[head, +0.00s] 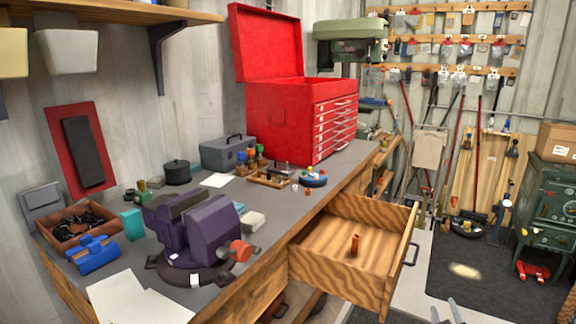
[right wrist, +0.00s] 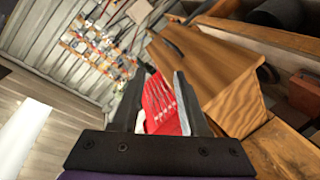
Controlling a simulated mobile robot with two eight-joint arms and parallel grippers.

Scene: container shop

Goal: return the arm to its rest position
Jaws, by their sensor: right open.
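My right gripper (head: 445,314) shows only as two grey fingertips at the bottom edge of the head view, in front of the open drawer. In the right wrist view its two dark fingers (right wrist: 158,108) stand apart with nothing held between them. A red surface with pale stripes shows in the gap, apparently the red tool chest (right wrist: 158,104) farther off. The rest of the right arm is hidden in the head view. My left gripper is not in view.
A wooden drawer (head: 350,218) stands pulled out from the workbench (head: 105,262), with a small orange-brown object (head: 355,244) inside. A purple vise (head: 212,232) and the red tool chest (head: 290,118) stand on the bench.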

